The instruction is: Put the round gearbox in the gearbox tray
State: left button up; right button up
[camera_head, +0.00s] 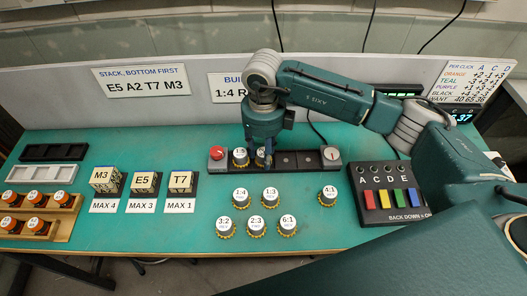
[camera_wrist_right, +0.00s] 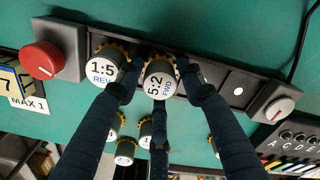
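The round gearbox marked 5:2 FWD (camera_wrist_right: 160,82) stands between the fingertips of my right gripper (camera_wrist_right: 162,84), which are closed around its sides. It is at the black slotted tray (camera_wrist_right: 222,80), beside the gearbox marked 1:5 REV (camera_wrist_right: 102,70); whether it is fully seated is hidden. In the head view my right gripper (camera_head: 264,152) reaches down onto this tray (camera_head: 308,161), right of the 1:5 gearbox (camera_head: 240,156), and mostly covers the 5:2 gearbox. Slots to its right are empty. My left gripper is not in view.
Several round gearboxes (camera_head: 256,226) stand in front on the green bench. Labelled blocks (camera_head: 144,184) and a wooden tray (camera_head: 36,217) are at left. A button box (camera_head: 389,193) stands at right.

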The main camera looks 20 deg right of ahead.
aim_at(263, 152)
jog(key=shift+r, duration=0.25)
notch_tip(263, 152, up, 12)
jog(key=b, duration=0.3)
